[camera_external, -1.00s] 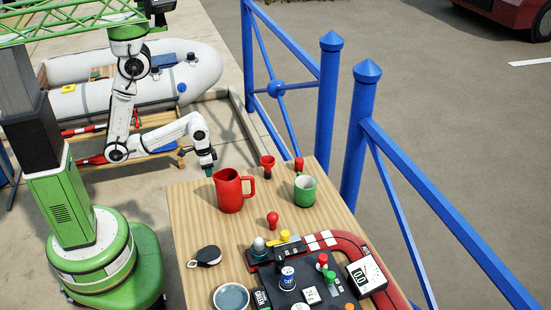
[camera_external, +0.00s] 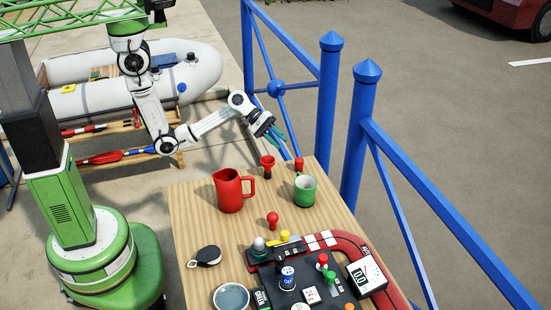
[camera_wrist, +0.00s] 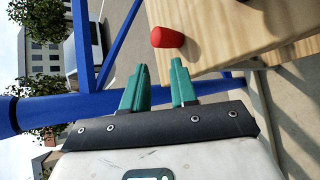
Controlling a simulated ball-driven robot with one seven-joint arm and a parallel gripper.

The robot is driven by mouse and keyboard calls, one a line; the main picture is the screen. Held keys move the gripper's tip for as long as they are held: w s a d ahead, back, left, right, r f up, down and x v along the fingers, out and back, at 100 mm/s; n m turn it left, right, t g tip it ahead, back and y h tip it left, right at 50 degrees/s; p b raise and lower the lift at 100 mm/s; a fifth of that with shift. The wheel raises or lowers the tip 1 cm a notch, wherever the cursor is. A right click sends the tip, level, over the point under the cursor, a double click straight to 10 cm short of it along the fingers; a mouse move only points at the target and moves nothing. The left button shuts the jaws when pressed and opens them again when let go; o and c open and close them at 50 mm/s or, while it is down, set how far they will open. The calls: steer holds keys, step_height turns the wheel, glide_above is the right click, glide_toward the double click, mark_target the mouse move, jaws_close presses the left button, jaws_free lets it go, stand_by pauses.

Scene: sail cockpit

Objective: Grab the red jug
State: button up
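The red jug (camera_external: 229,191) stands upright on the wooden table (camera_external: 190,222), near its far left corner, with its handle to the right. My gripper (camera_external: 279,140) is beyond the table's far edge, above and to the right of the jug and clear of it. In the wrist view my gripper (camera_wrist: 160,82) shows two green fingers spread apart with nothing between them. The jug is not seen in the wrist view.
A small red object (camera_wrist: 167,37) is on the table corner in the wrist view. Blue railing posts (camera_external: 327,110) rise behind the table. A dark panel with controls (camera_external: 310,290) fills the front.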

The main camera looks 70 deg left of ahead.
steer(key=s+d+r+n+g+h+p, duration=0.2)
steer(key=s+d+r, duration=0.2)
steer(key=d, duration=0.1)
steer(key=n+g+h+p, duration=0.2)
steer(key=n+g+p, duration=0.1)
steer(key=g+p, duration=0.15)
glide_toward(253, 192)
steer(key=d+r, duration=0.2)
steer(key=d, duration=0.1)
steer(key=shift+g, duration=0.35)
steer(key=shift+w+f+x, duration=0.15)
steer(key=shift+x, duration=1.45)
steer(key=shift+w+f+x, duration=0.15)
steer(key=shift+w+x, duration=0.05)
steer(key=shift+x, duration=1.45)
steer(key=shift+a, duration=0.15)
jaws_close()
steer(key=shift+r, duration=0.1)
